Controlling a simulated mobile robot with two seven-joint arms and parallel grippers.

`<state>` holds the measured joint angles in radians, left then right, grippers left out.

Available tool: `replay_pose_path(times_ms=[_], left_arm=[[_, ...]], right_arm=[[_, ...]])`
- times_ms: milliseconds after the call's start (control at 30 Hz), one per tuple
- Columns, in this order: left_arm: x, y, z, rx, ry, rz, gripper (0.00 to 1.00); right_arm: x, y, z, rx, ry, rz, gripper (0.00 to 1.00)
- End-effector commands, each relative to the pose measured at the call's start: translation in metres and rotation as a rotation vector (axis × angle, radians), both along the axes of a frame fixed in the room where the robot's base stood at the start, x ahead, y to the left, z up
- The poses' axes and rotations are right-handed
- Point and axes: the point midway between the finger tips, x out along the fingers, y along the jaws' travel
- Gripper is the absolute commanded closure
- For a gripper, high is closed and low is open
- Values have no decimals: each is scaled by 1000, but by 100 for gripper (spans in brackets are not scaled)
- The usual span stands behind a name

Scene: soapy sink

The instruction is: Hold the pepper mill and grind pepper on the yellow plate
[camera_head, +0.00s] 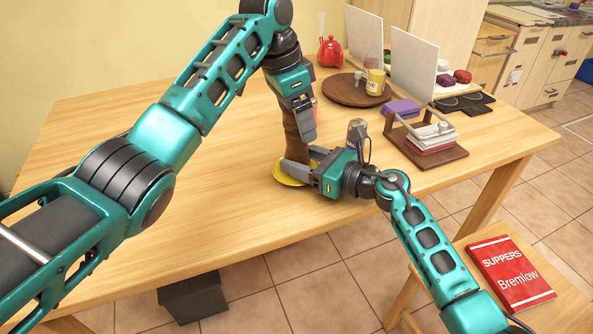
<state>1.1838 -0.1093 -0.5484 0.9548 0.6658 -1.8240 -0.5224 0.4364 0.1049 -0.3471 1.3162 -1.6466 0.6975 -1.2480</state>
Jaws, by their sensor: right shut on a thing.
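The dark brown pepper mill (292,133) stands upright, its lower part over the yellow plate (287,182) on the wooden table. My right gripper (303,163) comes in from the right and is shut on the lower part of the mill. My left gripper (300,122) points down from above at the upper part of the mill. One of its grey fingers shows beside the mill; the other is hidden, so its grip cannot be told. Much of the plate is hidden by the mill and my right gripper. Whether the mill's base touches the plate is unclear.
The table's left side is clear.

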Motion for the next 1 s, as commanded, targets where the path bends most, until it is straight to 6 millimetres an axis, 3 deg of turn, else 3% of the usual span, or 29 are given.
replay_pose_path(times_ms=[167,433,1000], left_arm=[[1,1,1,1,-4,2,4],[2,1,4,-1,-6,3,4],[2,1,60,-1,-8,3,4]], right_arm=[[0,0,0,0,-1,0,63],[0,0,0,-1,-1,1,63],[-1,0,0,0,0,2,63]])
